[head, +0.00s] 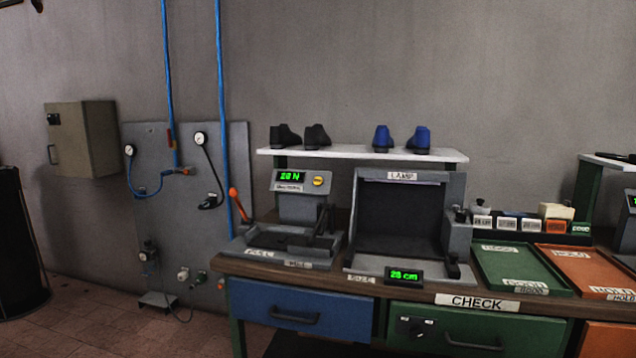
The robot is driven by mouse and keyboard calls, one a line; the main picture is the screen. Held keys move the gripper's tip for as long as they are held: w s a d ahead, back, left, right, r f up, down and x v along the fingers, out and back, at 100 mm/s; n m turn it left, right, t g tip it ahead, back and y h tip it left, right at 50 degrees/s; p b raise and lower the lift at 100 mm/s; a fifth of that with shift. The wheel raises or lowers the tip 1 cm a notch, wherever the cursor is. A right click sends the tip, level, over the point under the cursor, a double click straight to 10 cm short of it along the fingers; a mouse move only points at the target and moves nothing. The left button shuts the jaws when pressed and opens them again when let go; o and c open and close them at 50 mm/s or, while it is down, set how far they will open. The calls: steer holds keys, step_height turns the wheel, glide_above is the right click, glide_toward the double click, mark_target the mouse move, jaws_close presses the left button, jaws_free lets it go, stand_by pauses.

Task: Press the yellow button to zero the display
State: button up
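The yellow button (318,181) is a small round knob on the right of the grey display box on the heel press (283,238), at the left end of the bench. The lit green display (289,177) beside it reads what looks like "20 N". A lever with an orange-red knob (233,193) rises at the press's left side. My gripper is not in this view, and nothing covers the button.
A shelf (365,154) with black and blue shoes sits above the press. A grey lamp box (402,225) with a "28 cm" display (403,276) stands to the right. Green (520,289) and orange trays (585,293) lie farther right. Floor at lower left is clear.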

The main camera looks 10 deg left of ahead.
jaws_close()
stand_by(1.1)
